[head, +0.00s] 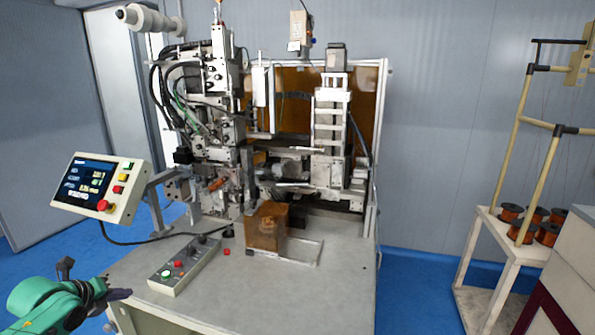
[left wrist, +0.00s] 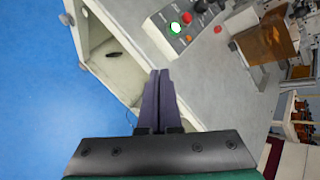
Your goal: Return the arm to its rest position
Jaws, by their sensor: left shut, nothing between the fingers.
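My left gripper (head: 118,295) is at the lower left of the head view, beside the front left corner of the machine table (head: 215,307). Its green arm comes in from the left edge. In the left wrist view the two dark fingers (left wrist: 159,80) lie together, shut, with nothing between them. They point toward the table's edge and the grey button box (head: 185,265), apart from it in the head view. The button box also shows in the left wrist view (left wrist: 190,22). My right gripper is in neither view.
The coil winder (head: 330,130) stands at the back of the table. A tilted control panel (head: 100,185) with a screen overhangs the table's left side. A rack with copper spools (head: 520,222) stands at right. Blue floor is open at left.

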